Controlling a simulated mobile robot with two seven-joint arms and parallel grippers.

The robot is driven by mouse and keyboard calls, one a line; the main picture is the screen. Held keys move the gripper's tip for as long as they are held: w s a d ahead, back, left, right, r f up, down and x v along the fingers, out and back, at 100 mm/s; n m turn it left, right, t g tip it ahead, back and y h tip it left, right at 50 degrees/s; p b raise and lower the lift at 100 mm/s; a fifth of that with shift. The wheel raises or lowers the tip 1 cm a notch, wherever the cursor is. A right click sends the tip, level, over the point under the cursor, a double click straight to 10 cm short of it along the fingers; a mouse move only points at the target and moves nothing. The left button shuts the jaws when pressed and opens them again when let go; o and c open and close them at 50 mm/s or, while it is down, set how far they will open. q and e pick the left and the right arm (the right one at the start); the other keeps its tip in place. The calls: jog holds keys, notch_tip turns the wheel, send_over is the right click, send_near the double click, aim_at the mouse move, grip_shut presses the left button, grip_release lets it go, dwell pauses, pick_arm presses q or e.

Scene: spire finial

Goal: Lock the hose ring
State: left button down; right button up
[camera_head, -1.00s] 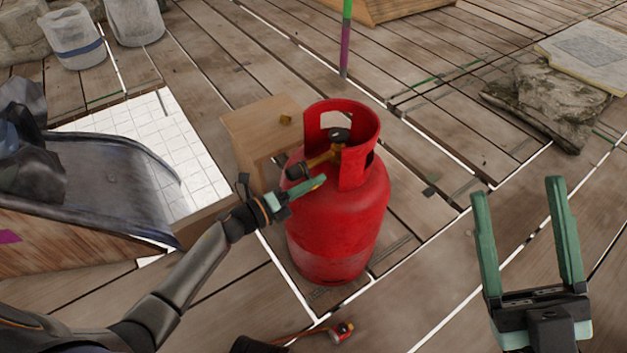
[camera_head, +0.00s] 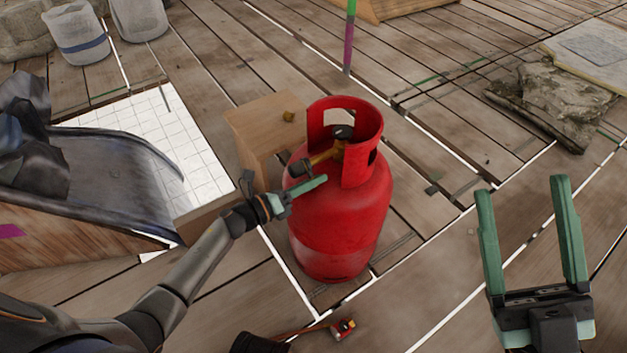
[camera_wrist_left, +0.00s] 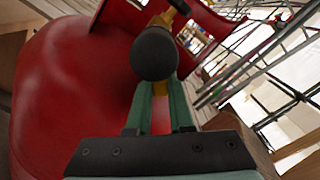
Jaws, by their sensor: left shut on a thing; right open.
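A red gas bottle (camera_head: 340,225) stands upright on the deck, with an open collar around its top. A brass valve (camera_head: 325,157) points left through the collar and ends in a dark round piece, seemingly the hose ring (camera_head: 299,168). In the left wrist view the dark hose ring (camera_wrist_left: 155,53) sits at the fingertips. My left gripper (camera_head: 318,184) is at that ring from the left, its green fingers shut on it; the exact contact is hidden. My right gripper (camera_head: 530,220) is open and empty, to the right of the bottle.
A wooden box (camera_head: 263,130) stands close behind the bottle's left side. A hose end with red and brass parts (camera_head: 343,328) lies on the deck in front. A dark chute (camera_head: 100,175) is at left. Flat stones (camera_head: 555,100) lie at right.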

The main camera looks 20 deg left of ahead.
pick_arm(q)
jog(key=shift+a, duration=0.1)
jog(key=c, duration=0.8)
grip_release()
